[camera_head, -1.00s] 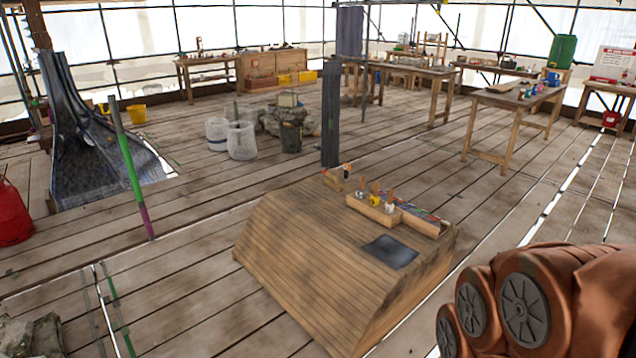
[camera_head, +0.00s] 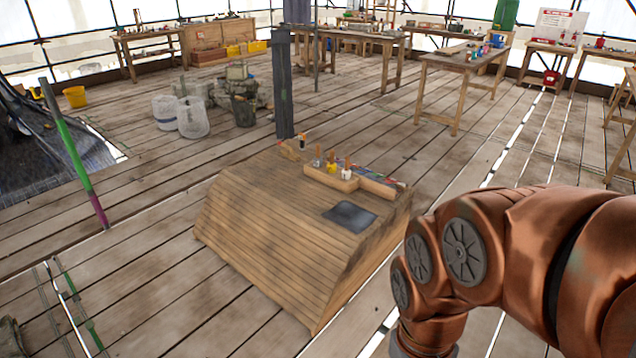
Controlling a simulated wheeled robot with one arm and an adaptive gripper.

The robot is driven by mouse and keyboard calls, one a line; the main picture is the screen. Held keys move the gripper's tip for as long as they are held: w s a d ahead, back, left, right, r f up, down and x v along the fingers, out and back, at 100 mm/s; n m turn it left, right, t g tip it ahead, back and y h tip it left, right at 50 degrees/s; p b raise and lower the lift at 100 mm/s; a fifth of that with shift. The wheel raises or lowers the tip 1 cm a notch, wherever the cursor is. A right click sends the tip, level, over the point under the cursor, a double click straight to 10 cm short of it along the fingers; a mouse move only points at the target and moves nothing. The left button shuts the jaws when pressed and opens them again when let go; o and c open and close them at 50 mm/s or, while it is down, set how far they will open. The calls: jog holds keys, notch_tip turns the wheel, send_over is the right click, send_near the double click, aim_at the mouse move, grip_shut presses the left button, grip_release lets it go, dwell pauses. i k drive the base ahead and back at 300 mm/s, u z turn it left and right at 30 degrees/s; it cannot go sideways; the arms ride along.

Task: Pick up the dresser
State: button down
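A sloped wooden block (camera_head: 270,230) stands on the plank floor in front of me. On its top lie a dark flat sheet (camera_head: 349,216) and a low wooden tray (camera_head: 318,177) holding a few small upright tools, one with a yellow part (camera_head: 331,168). A small dark-topped item (camera_head: 302,142) stands near the block's back edge. I cannot tell which of these, if any, is the dresser; they are too small. My copper-coloured arm fills the lower right, beside the block and apart from the tools. My gripper is out of view.
A dark post (camera_head: 283,85) rises behind the block. A green and purple pole (camera_head: 75,150) stands at left. White sacks (camera_head: 192,117), a dark bin (camera_head: 243,110) and a yellow bucket (camera_head: 75,97) are farther back. Workbenches (camera_head: 462,62) line the back. Floor around the block is mostly clear.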

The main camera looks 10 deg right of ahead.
aim_at(288, 152)
jog(key=z, duration=1.25)
jog(key=i, duration=6.75)
jog(key=u, duration=2.7)
